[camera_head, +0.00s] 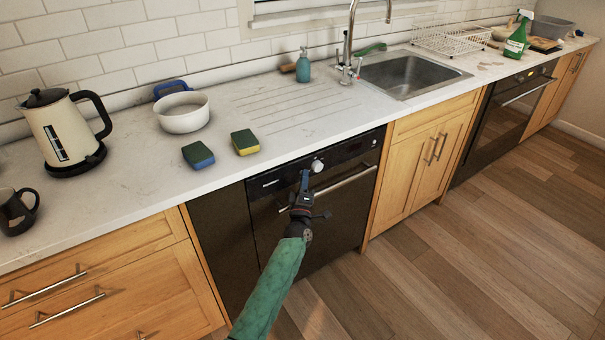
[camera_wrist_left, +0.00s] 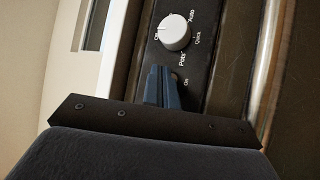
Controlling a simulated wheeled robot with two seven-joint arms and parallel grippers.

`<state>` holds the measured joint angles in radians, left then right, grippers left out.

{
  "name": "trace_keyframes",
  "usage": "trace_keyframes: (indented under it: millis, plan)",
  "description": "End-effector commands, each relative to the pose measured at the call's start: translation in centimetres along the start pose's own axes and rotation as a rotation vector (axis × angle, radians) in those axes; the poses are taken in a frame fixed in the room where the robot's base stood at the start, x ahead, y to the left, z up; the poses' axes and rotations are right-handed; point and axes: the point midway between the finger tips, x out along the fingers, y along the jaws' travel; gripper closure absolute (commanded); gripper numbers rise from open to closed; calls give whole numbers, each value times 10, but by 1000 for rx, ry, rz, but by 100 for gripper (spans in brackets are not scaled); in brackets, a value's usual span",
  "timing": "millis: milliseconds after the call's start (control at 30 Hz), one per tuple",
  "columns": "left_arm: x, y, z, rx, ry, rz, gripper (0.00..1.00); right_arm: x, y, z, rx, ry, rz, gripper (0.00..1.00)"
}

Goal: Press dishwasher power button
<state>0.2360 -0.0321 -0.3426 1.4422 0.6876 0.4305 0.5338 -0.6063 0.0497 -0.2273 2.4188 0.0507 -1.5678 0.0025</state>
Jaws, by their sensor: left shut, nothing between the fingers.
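The black dishwasher (camera_head: 340,222) sits under the counter, with a dark control panel (camera_head: 352,149) along its top. A white round knob (camera_head: 317,166) stands out from the panel; it also shows in the left wrist view (camera_wrist_left: 174,32), with printed labels around it. A small round button (camera_wrist_left: 174,77) shows beside the "On" label, partly hidden by my fingers. My left gripper (camera_head: 305,173) is shut and empty, its blue fingertips (camera_wrist_left: 160,70) at the panel just below the knob. I cannot tell whether they touch the button. My right gripper is out of view.
A metal handle bar (camera_head: 345,181) crosses the dishwasher front close to my left gripper. The marble counter (camera_head: 240,200) overhangs above, with two sponges (camera_head: 245,142) near its edge. Wooden cabinets (camera_head: 412,170) flank the dishwasher. The wooden floor (camera_head: 470,240) in front is clear.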

Motion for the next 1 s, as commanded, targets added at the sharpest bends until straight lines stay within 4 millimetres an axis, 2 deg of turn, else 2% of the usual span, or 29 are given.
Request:
trace_keyframes:
  millis: [33,433,667,1000]
  plan:
    - [-11,-16,-1,5,-3,-21,100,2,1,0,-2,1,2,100]
    - [-16,-16,4,2,-7,-24,100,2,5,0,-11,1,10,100]
    - [-26,-8,13,-1,-9,-25,100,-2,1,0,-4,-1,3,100]
    - [-41,13,26,-2,-6,-15,100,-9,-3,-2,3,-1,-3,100]
